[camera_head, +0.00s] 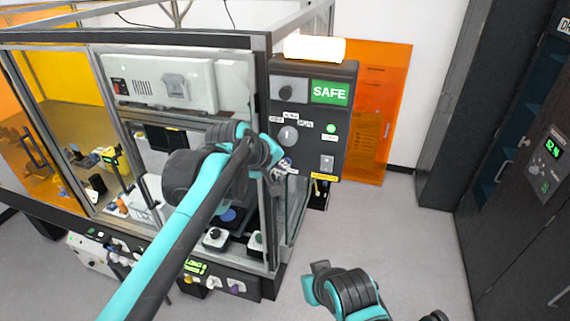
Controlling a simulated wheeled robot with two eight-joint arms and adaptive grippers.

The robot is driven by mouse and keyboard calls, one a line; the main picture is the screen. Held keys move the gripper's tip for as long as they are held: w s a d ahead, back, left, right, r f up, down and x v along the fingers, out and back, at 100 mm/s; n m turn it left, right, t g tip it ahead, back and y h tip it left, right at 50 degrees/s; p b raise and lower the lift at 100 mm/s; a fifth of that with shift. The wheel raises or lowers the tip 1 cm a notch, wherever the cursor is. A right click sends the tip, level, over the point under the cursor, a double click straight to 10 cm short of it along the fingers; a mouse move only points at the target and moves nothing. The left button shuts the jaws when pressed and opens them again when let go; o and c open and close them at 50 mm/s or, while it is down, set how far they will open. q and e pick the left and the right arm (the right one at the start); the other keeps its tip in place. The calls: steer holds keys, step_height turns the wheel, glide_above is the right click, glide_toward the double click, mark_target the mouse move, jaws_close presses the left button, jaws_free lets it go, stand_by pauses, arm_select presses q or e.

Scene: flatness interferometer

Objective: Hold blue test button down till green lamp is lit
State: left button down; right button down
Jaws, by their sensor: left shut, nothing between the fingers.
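The dark control panel (312,93) stands at the right corner of the machine enclosure, with a green SAFE display at its top. A small round green lamp (331,128) on the panel looks bright. My left arm crosses the enclosure's front, and my left gripper (281,170) is shut and empty at the panel's lower left edge. The blue test button cannot be made out clearly; the gripper covers that part of the panel. Whether the fingertips touch a button cannot be told.
The glazed enclosure (262,42) fills the left, with more controls along its front base. An orange sheet (382,110) leans on the wall behind the panel. A dark cabinet (525,175) stands at the right. Grey floor (410,235) between panel and cabinet is clear.

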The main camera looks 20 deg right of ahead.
arm_select(q)
steer(key=shift+s, duration=0.15)
stand_by(0.8)
steer(key=shift+s+a, duration=0.45)
steer(key=shift+s, duration=0.15)
steer(key=s+a, duration=0.1)
steer(key=s, duration=0.1)
steer(key=s+a, duration=0.1)
steer(key=s, duration=0.1)
steer(key=shift+a, duration=0.35)
steer(key=shift+f, duration=0.1)
